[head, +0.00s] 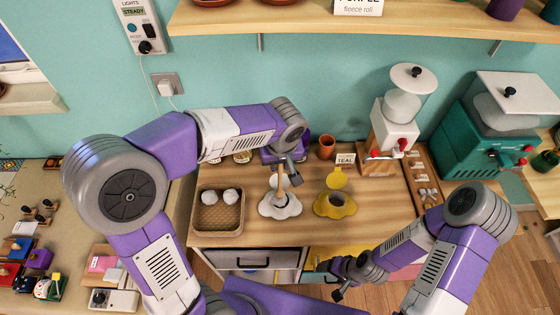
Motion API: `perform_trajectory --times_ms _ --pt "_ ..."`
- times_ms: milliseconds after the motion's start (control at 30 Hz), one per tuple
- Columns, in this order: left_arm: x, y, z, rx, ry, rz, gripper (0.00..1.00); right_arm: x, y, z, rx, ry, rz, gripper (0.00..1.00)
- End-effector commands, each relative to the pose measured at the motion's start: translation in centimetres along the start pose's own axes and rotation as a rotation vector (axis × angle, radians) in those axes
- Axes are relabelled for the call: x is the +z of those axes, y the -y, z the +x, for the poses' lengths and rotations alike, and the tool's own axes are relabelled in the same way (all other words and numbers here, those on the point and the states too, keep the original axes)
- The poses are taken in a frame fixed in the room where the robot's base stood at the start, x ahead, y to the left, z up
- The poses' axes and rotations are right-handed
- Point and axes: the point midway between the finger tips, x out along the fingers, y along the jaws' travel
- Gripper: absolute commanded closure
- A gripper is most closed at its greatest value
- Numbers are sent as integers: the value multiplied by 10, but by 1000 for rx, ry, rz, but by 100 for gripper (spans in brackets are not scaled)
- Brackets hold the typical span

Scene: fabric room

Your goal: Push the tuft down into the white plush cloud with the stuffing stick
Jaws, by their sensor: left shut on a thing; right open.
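The white plush cloud (280,207) lies on the wooden counter, left of a yellow plush shape with a raised round flap. The stuffing stick (281,182) is a light wooden rod, roughly upright, with its lower end over the middle of the cloud. My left gripper (288,173) is shut on the upper part of the stick, above the cloud. Whether the stick's tip is inside the cloud cannot be made out. The tuft is not clearly visible in the cloud. My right gripper (337,287) is open and empty in front of the counter's front edge.
A woven tray (218,232) with two white tufts (208,197) stands left of the cloud. The yellow plush shape (335,205) is close on its right. A white and red dispenser (393,130), a TEAL sign and a brown cup (326,147) stand behind.

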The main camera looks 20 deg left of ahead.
Motion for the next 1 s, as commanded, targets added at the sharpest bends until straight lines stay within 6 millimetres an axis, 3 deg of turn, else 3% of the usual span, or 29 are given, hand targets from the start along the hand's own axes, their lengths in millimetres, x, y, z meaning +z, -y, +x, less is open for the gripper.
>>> perform_trajectory --times_ms 1000 --pt "5 0 8 0 0 1 100 0 -4 10 0 0 0 23"
